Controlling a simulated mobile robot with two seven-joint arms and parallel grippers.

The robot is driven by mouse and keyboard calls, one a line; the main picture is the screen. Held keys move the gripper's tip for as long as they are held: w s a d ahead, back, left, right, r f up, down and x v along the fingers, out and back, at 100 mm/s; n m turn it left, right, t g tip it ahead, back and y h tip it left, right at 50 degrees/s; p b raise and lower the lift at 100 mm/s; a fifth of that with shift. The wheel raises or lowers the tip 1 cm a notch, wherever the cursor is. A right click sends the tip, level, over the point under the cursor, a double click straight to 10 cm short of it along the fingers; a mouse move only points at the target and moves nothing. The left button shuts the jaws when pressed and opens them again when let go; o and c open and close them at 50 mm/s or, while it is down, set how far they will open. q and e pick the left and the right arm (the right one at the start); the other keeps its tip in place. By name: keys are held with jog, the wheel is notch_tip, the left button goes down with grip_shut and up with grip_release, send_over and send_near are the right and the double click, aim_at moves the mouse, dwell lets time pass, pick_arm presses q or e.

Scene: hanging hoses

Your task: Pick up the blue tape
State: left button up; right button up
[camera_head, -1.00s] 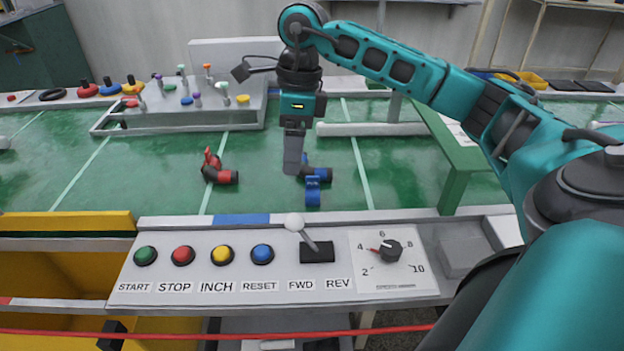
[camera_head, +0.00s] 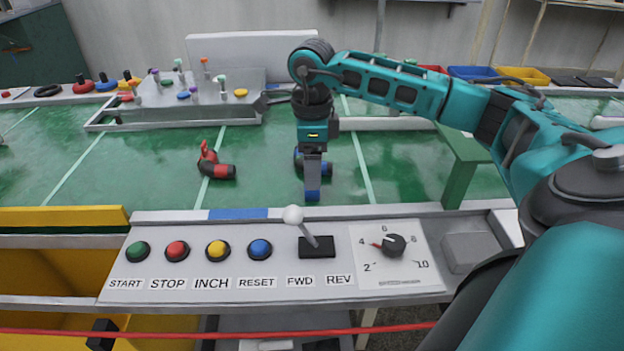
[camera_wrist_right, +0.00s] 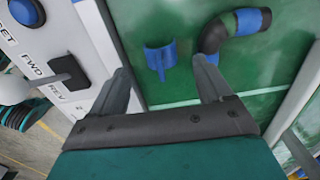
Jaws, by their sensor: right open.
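The blue tape, a short curved blue piece (camera_head: 312,193), lies on the green belt just behind the control panel. In the right wrist view the blue tape (camera_wrist_right: 158,62) shows between my two fingers, beyond their tips. My right gripper (camera_head: 312,172) is above it and hides its upper part in the head view. In the right wrist view my right gripper (camera_wrist_right: 160,68) is open and empty, its fingers apart on either side of the tape. I cannot tell the exact height gap. My left gripper is not in view.
A dark elbow hose with blue bands (camera_head: 326,167) lies close behind the tape, also seen in the right wrist view (camera_wrist_right: 213,38). A red-banded elbow (camera_head: 218,170) lies to the left. The control panel (camera_head: 190,285) with a white-knobbed lever (camera_head: 293,215) stands in front.

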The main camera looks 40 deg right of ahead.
notch_tip(320, 180, down, 3)
jog(key=shift+r, duration=0.1)
jog(key=shift+c, duration=0.2)
jog(key=c, duration=1.1)
